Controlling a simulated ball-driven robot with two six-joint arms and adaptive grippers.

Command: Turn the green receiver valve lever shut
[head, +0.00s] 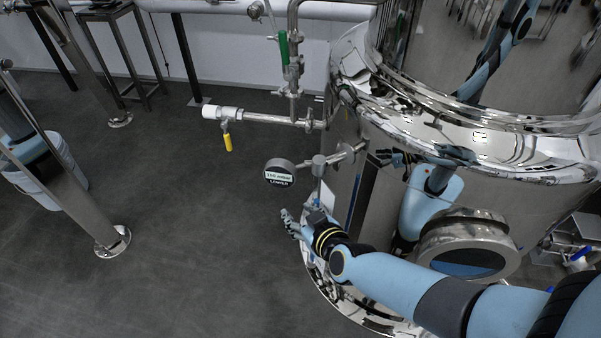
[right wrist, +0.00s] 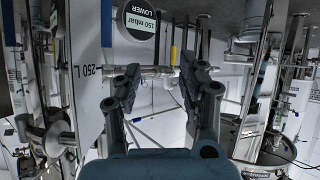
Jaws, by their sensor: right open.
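The green valve lever (head: 284,48) hangs upright beside a thin vertical steel pipe at the top middle of the head view. My right gripper (head: 287,222) is well below it, in front of the steel tank and below the round gauge. Its fingers are spread and point left. In the right wrist view the two fingers (right wrist: 160,85) stand apart with nothing held between them. I cannot make out the green lever for sure in that view. My left gripper is not in view.
A round sign (head: 280,173) reading 150 mbar is just above my right gripper. A yellow lever (head: 227,138) hangs from the side pipe with a white end. The shiny tank (head: 400,95) fills the right. A steel post (head: 60,190) and white bucket (head: 70,165) stand left. The middle floor is clear.

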